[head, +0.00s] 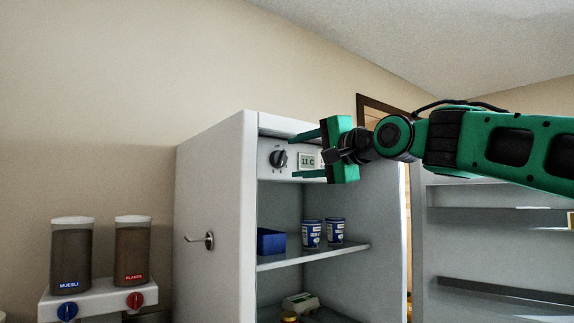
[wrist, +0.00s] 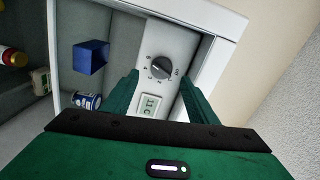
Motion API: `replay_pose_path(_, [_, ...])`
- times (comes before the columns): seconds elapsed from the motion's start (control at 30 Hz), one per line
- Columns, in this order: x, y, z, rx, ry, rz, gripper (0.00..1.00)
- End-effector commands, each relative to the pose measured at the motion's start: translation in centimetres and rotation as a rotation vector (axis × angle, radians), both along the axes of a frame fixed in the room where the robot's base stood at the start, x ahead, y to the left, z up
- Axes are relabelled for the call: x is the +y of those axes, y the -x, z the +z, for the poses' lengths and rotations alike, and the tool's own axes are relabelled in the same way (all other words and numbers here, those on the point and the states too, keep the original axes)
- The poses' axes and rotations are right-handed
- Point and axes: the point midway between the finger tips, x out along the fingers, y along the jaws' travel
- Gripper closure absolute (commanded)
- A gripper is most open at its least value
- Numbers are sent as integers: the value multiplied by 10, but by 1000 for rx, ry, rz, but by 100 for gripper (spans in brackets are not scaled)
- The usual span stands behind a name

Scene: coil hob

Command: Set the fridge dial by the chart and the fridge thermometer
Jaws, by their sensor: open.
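The fridge dial (head: 278,158) is a dark round knob on a white panel at the top inside the open fridge. It also shows in the wrist view (wrist: 160,68), with small marks around it that are too small to read surely. The fridge thermometer (head: 308,161) is a small display beside the dial and seems to read 11 C; it also shows in the wrist view (wrist: 151,104). My gripper (head: 291,156) is open and empty, its fingers pointing at the panel. In the wrist view the dial lies beyond and between the fingertips, apart from them. I see no chart.
A blue box (head: 271,241) and two blue-white tubs (head: 312,234) stand on the fridge shelf (head: 330,254). The fridge door (head: 480,250) stands open at the right. Muesli (head: 72,255) and flakes (head: 131,250) dispensers stand at the left.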

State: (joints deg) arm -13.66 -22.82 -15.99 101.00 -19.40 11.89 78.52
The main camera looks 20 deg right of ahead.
Motion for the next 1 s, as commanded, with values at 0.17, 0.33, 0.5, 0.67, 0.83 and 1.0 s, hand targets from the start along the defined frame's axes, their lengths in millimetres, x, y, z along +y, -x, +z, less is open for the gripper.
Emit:
replay_pose_path(0.17, [-9,27,0,0,-1,-1,47])
replay_pose_path(0.33, [-14,41,-1,1,-2,-1,47])
replay_pose_path(0.5, [-15,44,-1,2,0,-1,47])
replay_pose_path(0.67, [-15,44,-1,2,0,-1,47])
replay_pose_path(0.83, [-15,44,-1,2,0,-1,47])
replay_pose_path(1.0, [-18,43,-7,13,12,-9,47])
